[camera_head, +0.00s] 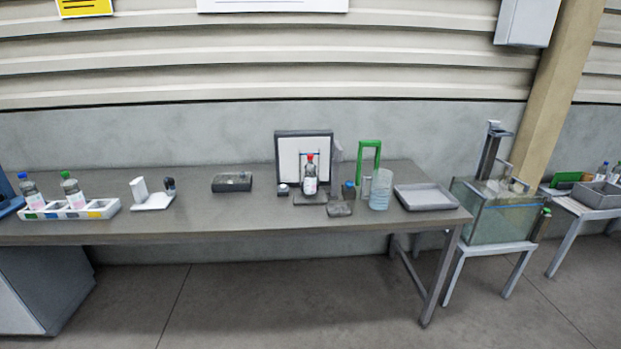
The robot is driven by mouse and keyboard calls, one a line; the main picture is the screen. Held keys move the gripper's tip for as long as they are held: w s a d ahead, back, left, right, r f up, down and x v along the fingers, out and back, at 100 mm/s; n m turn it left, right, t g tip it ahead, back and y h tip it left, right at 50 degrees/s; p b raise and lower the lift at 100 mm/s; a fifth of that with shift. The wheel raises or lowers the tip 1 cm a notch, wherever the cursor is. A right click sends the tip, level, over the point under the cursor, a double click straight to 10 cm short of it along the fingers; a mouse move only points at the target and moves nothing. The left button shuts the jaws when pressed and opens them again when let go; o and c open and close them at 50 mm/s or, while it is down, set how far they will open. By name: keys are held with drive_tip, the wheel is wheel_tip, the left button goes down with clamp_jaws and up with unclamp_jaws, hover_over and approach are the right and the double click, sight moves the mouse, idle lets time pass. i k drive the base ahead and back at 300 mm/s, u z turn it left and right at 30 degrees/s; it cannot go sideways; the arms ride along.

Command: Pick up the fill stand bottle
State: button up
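A clear bottle with a red cap and a white label (310,178) stands upright on a low dark base at the middle of the long table. A white panel in a dark frame (291,158) stands behind it. I cannot tell for certain whether this is the fill stand bottle. Two other labelled bottles stand at the far left in a white rack: one with a blue cap (32,194) and one with a green cap (72,191). My gripper is not in view.
A green upright frame (370,146), a bluish clear jug (380,190) and a grey tray (425,197) are right of the red-capped bottle. A dark box (232,182) lies left of it. A glass tank (492,212) stands beyond the table's right end. The table's front strip is clear.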

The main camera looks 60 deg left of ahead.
sight(309, 168)
drive_tip(key=u, duration=0.35)
drive_tip(key=i, duration=1.65)
drive_tip(key=u, duration=1.55)
drive_tip(key=i, duration=1)
drive_tip(key=u, duration=2)
drive_tip(key=i, duration=1.05)
drive_tip(key=u, duration=0.5)
